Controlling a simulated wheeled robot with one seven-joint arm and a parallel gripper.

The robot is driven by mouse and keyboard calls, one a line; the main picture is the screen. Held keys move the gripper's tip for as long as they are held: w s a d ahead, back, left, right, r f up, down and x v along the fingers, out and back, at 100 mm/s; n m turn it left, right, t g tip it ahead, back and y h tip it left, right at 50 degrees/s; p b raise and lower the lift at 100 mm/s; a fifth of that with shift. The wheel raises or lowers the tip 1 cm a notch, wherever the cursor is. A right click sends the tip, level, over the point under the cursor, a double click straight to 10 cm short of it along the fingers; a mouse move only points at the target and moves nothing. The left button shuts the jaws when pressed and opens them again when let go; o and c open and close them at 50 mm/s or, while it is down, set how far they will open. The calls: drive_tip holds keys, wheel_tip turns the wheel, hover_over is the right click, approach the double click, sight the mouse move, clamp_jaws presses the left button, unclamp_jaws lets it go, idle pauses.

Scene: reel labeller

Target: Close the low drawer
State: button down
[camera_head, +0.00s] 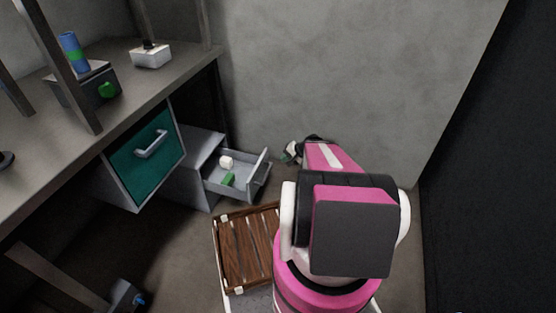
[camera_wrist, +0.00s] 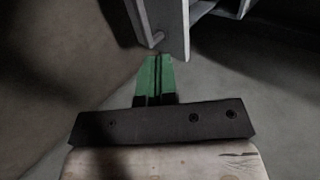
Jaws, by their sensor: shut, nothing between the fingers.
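The low drawer (camera_head: 240,190) is a grey open box pulled out from a grey cabinet (camera_head: 187,178) under the worktop, at centre left in the head view. A white item (camera_head: 226,162) and a green item (camera_head: 228,180) lie in it. Its front panel faces right and carries a handle. My gripper (camera_head: 289,154) is just right of that front, partly hidden by my pink arm. In the wrist view, the green fingers (camera_wrist: 155,62) are shut and empty, close below a grey panel edge (camera_wrist: 172,22), apparently the drawer front. Whether they touch it I cannot tell.
A teal-fronted drawer (camera_head: 145,150) with a handle hangs under the worktop (camera_head: 130,75). A brown slatted wooden crate (camera_head: 247,250) stands on the floor left of my arm. A grey wall lies behind and a dark panel (camera_head: 490,160) at right.

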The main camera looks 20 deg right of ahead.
sight(260, 163)
drive_tip(key=x, duration=0.3)
drive_tip(key=r+x, duration=0.1)
drive_tip(key=x, duration=0.3)
drive_tip(key=a+x, duration=0.1)
drive_tip(key=x, duration=0.2)
drive_tip(key=shift+w+a, duration=0.2)
drive_tip(key=shift+w, duration=0.25)
drive_tip(key=shift+w+a, duration=0.35)
drive_tip(key=shift+a, duration=0.15)
drive_tip(key=shift+a, duration=0.1)
drive_tip(key=w+a, duration=1.3)
drive_tip(key=a, duration=0.5)
drive_tip(key=shift+d, duration=0.15)
